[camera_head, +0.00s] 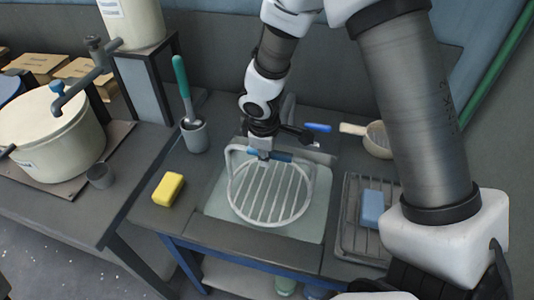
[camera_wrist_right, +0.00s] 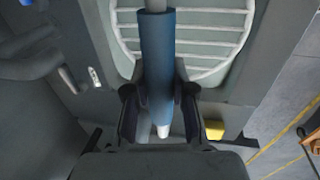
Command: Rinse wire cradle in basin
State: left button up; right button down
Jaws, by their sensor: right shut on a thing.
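The wire cradle (camera_head: 268,200) is a round, light grey rack with parallel bars and a blue grip. In the head view it lies over the basin (camera_head: 318,232), whose inside is pale green. I cannot tell if the cradle touches the basin's bottom or hangs just above it. My right gripper (camera_head: 262,152) reaches down at the basin's back edge and is shut on the blue grip. In the right wrist view the grip (camera_wrist_right: 157,50) runs between the gripper's fingers (camera_wrist_right: 158,105), with the cradle's bars (camera_wrist_right: 185,38) beyond. My left gripper is not in view.
A yellow sponge (camera_head: 168,189) lies left of the basin, near a grey cup (camera_head: 194,136) holding a green-handled brush (camera_head: 182,88). A dark drying rack (camera_head: 356,232) with a blue sponge (camera_head: 373,207) is at the right. A beige pan (camera_head: 377,140) sits behind it. A large pot (camera_head: 50,130) stands far left.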

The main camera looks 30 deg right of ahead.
notch_tip(320, 180, up, 6)
jog(key=p, duration=0.5)
jog(key=shift+f, duration=0.1)
